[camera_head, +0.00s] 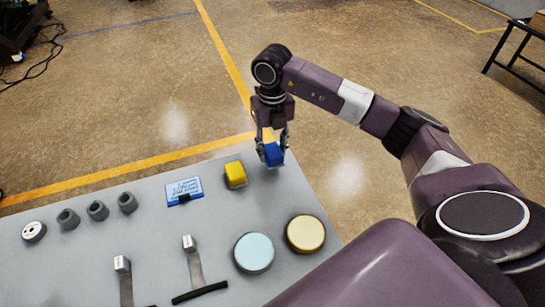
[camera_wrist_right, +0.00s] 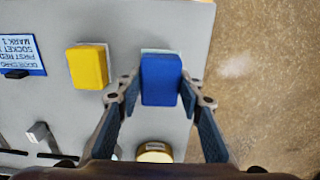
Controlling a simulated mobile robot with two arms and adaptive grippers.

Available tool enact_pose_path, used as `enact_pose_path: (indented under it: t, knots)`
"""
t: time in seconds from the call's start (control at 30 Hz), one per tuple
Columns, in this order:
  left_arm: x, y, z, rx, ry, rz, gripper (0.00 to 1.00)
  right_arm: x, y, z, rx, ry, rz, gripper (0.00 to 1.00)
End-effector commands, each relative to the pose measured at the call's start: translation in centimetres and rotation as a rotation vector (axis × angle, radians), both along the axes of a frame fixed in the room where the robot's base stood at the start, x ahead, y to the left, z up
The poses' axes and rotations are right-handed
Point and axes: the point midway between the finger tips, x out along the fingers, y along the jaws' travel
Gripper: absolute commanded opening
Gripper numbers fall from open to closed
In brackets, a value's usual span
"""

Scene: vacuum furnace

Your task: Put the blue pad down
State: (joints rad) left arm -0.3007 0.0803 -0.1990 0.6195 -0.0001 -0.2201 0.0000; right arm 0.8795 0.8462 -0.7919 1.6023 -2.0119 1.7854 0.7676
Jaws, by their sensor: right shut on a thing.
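The blue pad (camera_head: 273,154) is a small block between the fingers of my right gripper (camera_head: 271,143), at the far right corner of the grey table (camera_head: 210,232). In the right wrist view, the blue pad (camera_wrist_right: 161,80) sits between the two fingertips of the gripper (camera_wrist_right: 160,92), over a pale square that shows at its edges. I cannot tell whether the pad touches the surface below it. A yellow pad (camera_head: 235,174) lies on the table to its left, and also shows in the right wrist view (camera_wrist_right: 88,66). My left gripper is out of view.
A blue-edged label card (camera_head: 184,190) lies left of the yellow pad. A light blue round disc (camera_head: 254,252) and a cream one (camera_head: 306,233) stand nearer me. Grey rings (camera_head: 97,210) and flat-strapped tools (camera_head: 193,262) are further left. Beyond the table edge is open floor.

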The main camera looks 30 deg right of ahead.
Motion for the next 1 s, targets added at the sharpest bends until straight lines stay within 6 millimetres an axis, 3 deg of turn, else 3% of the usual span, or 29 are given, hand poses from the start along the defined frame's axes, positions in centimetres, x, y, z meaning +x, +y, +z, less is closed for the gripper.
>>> enact_pose_path:
  t: [0.3,0.5,0.53,0.67,1.0]
  knots:
    - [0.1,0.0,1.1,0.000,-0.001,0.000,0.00,-0.1,0.1,-3.8,0.001,0.003,0.002,0.15]
    - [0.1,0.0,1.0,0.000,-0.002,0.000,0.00,-0.1,0.0,-4.0,-0.001,0.002,0.002,0.15]
    - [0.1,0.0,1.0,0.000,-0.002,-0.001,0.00,-0.1,0.0,-4.0,0.000,0.003,0.002,0.36]
    - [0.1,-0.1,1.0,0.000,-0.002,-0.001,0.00,-0.1,0.0,-4.0,0.000,0.003,0.001,0.51]
    - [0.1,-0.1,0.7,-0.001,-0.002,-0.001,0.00,-0.1,0.1,-4.4,0.000,0.003,0.001,0.52]
